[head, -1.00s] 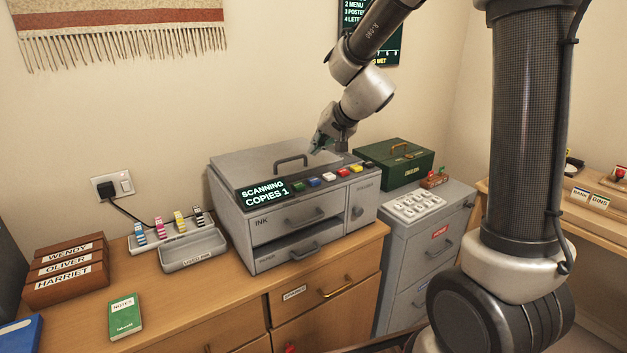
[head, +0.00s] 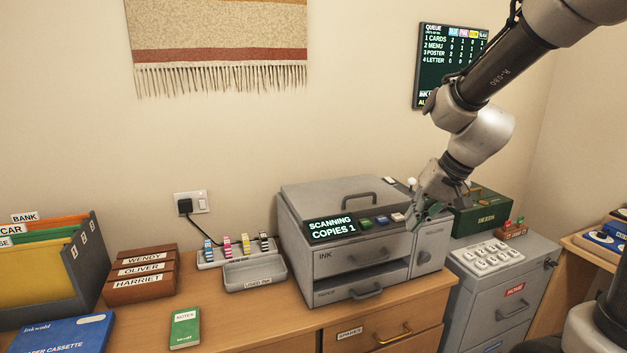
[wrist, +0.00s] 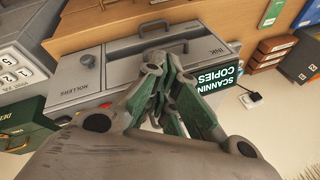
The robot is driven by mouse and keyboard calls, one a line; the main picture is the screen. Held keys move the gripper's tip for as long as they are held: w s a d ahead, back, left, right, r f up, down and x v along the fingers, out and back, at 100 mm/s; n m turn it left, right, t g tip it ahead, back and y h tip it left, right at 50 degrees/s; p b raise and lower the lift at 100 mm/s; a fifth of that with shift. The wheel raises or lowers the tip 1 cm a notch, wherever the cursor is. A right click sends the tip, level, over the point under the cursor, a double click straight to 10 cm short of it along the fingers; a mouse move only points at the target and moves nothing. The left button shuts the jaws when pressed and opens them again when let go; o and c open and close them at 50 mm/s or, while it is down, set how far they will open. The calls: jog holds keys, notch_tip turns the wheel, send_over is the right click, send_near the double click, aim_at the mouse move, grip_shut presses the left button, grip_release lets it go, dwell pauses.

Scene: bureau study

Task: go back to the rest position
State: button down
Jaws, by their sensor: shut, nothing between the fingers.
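My gripper (head: 424,214) hangs in front of the right part of the copier's button panel in the head view, its fingers pointing down and left. In the wrist view its green fingers (wrist: 163,62) come together with nothing between them. The grey copier (head: 335,266) stands on the wooden cabinet, lid down, its screen (head: 330,227) reading "SCANNING COPIES 1". My gripper hides some of the coloured buttons; green, blue and white ones show. I cannot tell whether the fingertips touch the panel.
A green metal box (head: 490,215) and a grey filing cabinet (head: 520,285) stand right of the copier. An ink rack (head: 237,252), a grey tray (head: 255,273), brown name boxes (head: 140,275) and a file holder (head: 88,262) are to the left. A queue board (head: 447,65) hangs behind my arm.

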jog(key=s+d+r+h, duration=0.1)
jog(key=s+d+r, duration=0.1)
jog(key=s+d, duration=0.2)
jog(key=s+d+r+n+h, duration=0.1)
jog(key=s+d+r, duration=0.2)
jog(key=s, duration=0.6)
jog(key=s+d+r+t+h, duration=0.1)
jog(key=s+d+r, duration=0.1)
jog(key=s+d, duration=0.2)
jog(key=s, duration=0.2)
jog(key=shift+s+d+r+n+h, duration=0.3)
jog(key=shift+s+d+r+h, duration=0.1)
dwell(1.7)
